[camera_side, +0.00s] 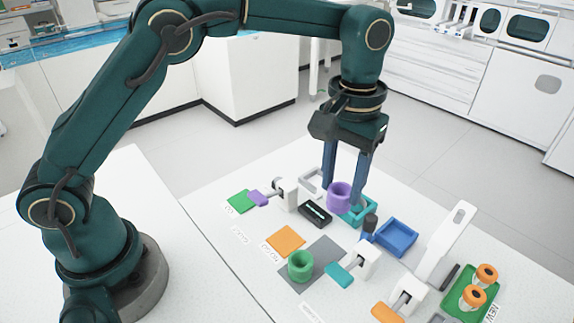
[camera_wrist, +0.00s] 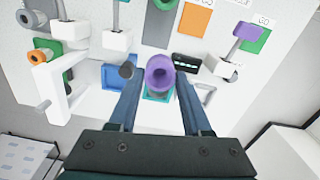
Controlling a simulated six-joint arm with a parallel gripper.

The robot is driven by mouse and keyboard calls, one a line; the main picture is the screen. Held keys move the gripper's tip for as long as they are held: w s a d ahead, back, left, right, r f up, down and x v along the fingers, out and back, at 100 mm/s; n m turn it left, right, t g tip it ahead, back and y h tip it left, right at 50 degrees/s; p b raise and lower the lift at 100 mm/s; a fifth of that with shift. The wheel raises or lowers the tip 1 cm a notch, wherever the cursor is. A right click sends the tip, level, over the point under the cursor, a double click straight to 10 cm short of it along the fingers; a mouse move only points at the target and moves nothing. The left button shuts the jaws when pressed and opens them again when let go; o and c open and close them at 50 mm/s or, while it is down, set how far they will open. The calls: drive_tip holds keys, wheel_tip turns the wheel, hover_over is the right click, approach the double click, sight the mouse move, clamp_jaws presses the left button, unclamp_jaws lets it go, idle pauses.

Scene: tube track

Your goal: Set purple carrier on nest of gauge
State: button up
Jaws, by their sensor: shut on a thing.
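The purple carrier (camera_side: 339,196) is a ring-shaped cup with an open top. My gripper (camera_side: 343,198) points down and is shut on it, with one finger on each side. In the wrist view the carrier (camera_wrist: 160,72) sits between the fingertips (camera_wrist: 158,80). A teal square tray (camera_side: 364,213) shows behind and below the carrier; in the wrist view its rim (camera_wrist: 156,96) is partly hidden by the carrier. A black box with a lit display (camera_side: 315,213), likely the gauge, lies close by. I cannot tell whether the carrier touches anything beneath it.
A dark-topped post (camera_side: 369,224) and a blue tray (camera_side: 396,238) stand right of the gripper. A purple-handled lever (camera_side: 259,198) is at left. A green carrier (camera_side: 300,266) sits on a grey pad. A green tray (camera_side: 458,305) holds orange carriers. Teal and orange levers stand in front.

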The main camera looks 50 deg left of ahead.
drive_tip(key=w+a+f+n, duration=0.2)
drive_tip(key=w+a+n, duration=0.2)
drive_tip(key=w+a, duration=0.55)
drive_tip(key=shift+s+a+f, duration=0.3)
drive_tip(key=shift+s+f, duration=0.05)
drive_tip(key=shift+f, duration=0.5)
drive_tip(key=shift+s+a+f, duration=0.3)
drive_tip(key=shift+a+f, duration=0.05)
drive_tip(key=shift+f, duration=0.55)
drive_tip(key=shift+s+a+f, duration=0.3)
drive_tip(key=shift+s+f, duration=0.05)
drive_tip(key=shift+f, duration=0.5)
drive_tip(key=shift+f, duration=0.15)
drive_tip(key=o, duration=1.1)
drive_tip(key=shift+o, duration=0.2)
drive_tip(key=shift+d, duration=0.15)
